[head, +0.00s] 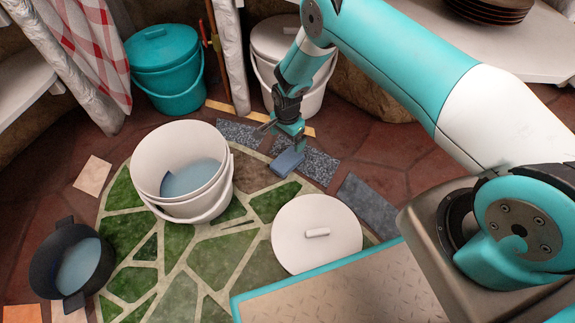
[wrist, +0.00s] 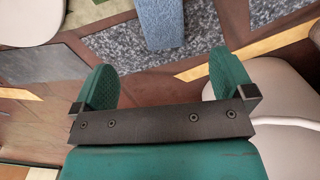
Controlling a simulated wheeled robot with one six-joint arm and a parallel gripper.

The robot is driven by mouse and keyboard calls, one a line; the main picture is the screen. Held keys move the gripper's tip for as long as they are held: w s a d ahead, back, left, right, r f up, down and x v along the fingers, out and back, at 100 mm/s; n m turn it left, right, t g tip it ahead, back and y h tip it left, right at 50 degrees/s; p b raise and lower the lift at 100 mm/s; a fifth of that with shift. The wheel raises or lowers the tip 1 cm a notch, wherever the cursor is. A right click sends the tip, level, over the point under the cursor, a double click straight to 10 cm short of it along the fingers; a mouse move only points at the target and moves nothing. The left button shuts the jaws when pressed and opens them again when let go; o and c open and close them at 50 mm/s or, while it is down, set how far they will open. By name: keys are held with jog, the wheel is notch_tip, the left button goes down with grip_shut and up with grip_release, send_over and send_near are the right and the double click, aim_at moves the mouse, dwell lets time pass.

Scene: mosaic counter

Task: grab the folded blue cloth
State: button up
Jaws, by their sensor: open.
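The folded blue cloth (head: 287,163) is a small flat block lying on the floor at the edge of the green mosaic, beside speckled grey tiles. It also shows at the top centre of the wrist view (wrist: 163,22), cut off by the frame edge. My gripper (head: 284,138) is above and just behind the cloth in the head view. In the wrist view its two green fingers (wrist: 165,76) are spread wide with nothing between them. The cloth lies beyond the fingertips, apart from them. How high the gripper is above it is hard to tell.
A white lid (head: 317,238) lies just in front of the cloth. An open white bucket (head: 221,197) with blue contents stands to its left. A lidded white bucket (head: 299,97) stands close behind my gripper. A teal bucket (head: 165,80) and a black pot (head: 45,265) are farther left.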

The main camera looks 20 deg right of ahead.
aim_at(287, 159)
notch_tip(287, 159, down, 8)
jog(key=b, duration=0.3)
jog(key=shift+r+b, duration=0.1)
jog(key=shift+b, duration=0.3)
notch_tip(287, 159, down, 5)
jog(key=b, duration=0.4)
jog(key=shift+b, duration=0.3)
jog(key=c, duration=0.9)
